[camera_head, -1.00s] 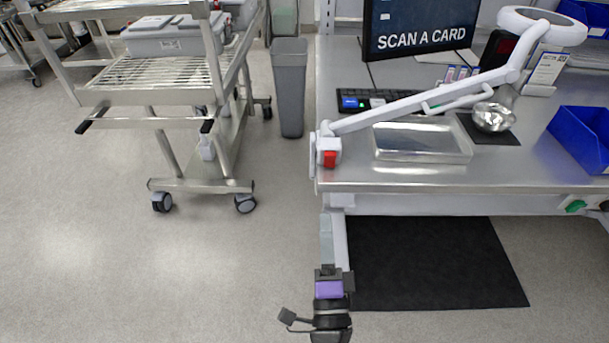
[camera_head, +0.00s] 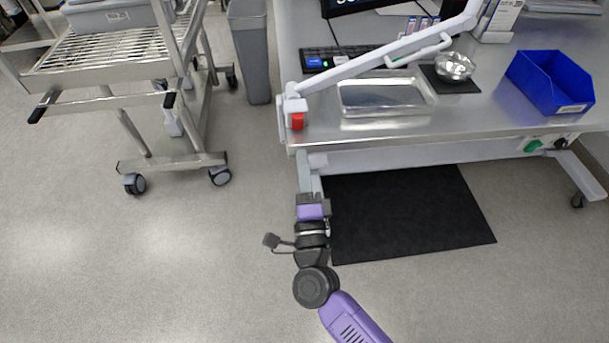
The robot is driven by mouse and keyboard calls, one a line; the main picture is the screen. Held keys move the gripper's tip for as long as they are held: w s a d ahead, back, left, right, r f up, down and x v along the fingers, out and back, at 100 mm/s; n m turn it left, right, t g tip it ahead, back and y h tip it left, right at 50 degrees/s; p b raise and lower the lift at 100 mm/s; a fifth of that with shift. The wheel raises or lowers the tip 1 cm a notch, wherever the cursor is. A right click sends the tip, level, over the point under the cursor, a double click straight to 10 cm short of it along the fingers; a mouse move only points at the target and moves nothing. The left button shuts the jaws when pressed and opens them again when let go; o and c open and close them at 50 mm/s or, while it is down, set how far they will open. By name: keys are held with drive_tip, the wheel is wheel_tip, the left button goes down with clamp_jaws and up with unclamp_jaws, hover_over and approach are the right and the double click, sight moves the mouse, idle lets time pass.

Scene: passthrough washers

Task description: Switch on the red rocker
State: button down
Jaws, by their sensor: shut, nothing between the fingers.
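The red rocker (camera_head: 297,121) is on the front face of a white lamp base clamped at the left front corner of the steel bench (camera_head: 470,130). A white lamp arm (camera_head: 380,60) rises from that base to the right. My gripper (camera_head: 312,200) is below the bench edge and lower in the picture than the rocker, apart from it. Its jaws are shut and empty. Whether the rocker is on or off is too small to tell.
A green switch (camera_head: 532,145) is on the bench's right front. A tray (camera_head: 385,95), metal bowl (camera_head: 454,66) and blue bin (camera_head: 550,80) stand on the bench. A wheeled cart (camera_head: 120,70) and grey waste bin (camera_head: 250,50) are at left.

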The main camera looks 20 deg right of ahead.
sight(298, 119)
drive_tip(key=x, duration=0.7)
drive_tip(key=shift+w+d+r+p, duration=0.1)
drive_tip(key=shift+w+p, duration=0.1)
drive_tip(key=shift+p, duration=0.2)
